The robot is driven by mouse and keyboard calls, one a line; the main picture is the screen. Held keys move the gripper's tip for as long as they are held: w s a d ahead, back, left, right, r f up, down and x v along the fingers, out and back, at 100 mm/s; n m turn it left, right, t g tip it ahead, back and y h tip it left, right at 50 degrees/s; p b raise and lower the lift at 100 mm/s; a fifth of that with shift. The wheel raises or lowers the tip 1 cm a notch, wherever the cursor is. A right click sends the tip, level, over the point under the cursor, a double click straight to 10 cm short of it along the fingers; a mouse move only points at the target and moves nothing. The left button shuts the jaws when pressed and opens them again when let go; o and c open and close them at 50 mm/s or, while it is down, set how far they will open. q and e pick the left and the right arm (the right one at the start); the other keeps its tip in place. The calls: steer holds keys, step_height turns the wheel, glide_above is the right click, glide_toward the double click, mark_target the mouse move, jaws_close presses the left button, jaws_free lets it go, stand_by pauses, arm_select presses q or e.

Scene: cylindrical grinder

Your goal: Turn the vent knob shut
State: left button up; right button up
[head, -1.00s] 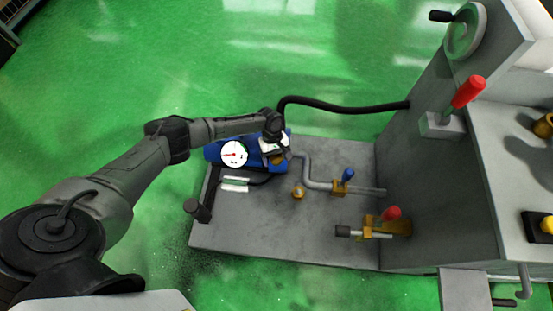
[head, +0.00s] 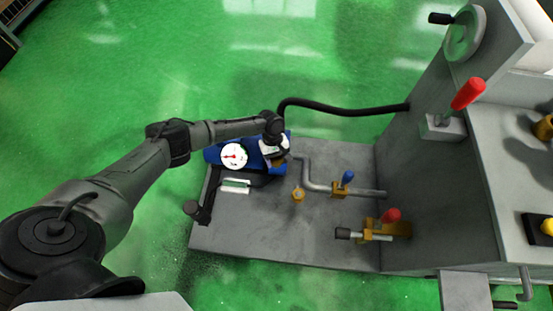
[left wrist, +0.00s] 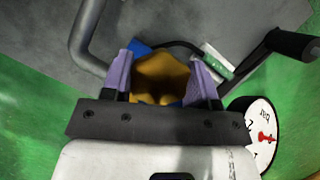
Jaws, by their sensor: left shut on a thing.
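The vent knob (left wrist: 160,80) is a brass-coloured, lobed knob. In the left wrist view it sits between the two purple fingers of my left gripper (left wrist: 161,76), which is shut on it. In the head view my left gripper (head: 277,156) is at the right end of the blue pump body (head: 220,150), and the arm and hand largely hide the knob there. My right gripper is not in view.
A white dial gauge (head: 234,155) is close beside the hand. A grey pipe (head: 312,180) with a blue-handled valve (head: 347,178), a black hose (head: 340,107) and a black lever (head: 197,211) surround it.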

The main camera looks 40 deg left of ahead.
arm_select(q)
steer(key=shift+d+r+m+g+y+p, duration=0.2)
steer(key=shift+m+p, duration=0.4)
steer(key=shift+p, duration=0.6)
steer(key=shift+a+r+m+g+y+p, duration=0.1)
steer(key=shift+m+g+p, duration=0.2)
steer(key=shift+m+p, duration=0.6)
steer(key=shift+f+p, duration=0.15)
steer(key=shift+p, duration=0.3)
steer(key=m+g+y, duration=0.1)
steer(key=m, duration=0.3)
steer(key=shift+f, duration=0.15)
steer(key=m+y, duration=0.1)
steer(key=m, duration=0.2)
steer(key=shift+m+y, duration=0.3)
steer(key=shift+y, duration=0.1)
steer(key=m+y+p, duration=0.1)
steer(key=m, duration=0.3)
steer(key=shift+y, duration=0.4)
steer(key=shift+m+y+p, duration=0.5)
steer(key=shift+m+p, duration=0.05)
steer(key=shift+m, duration=1.05)
steer(key=o, duration=0.9)
steer(key=shift+o, duration=0.2)
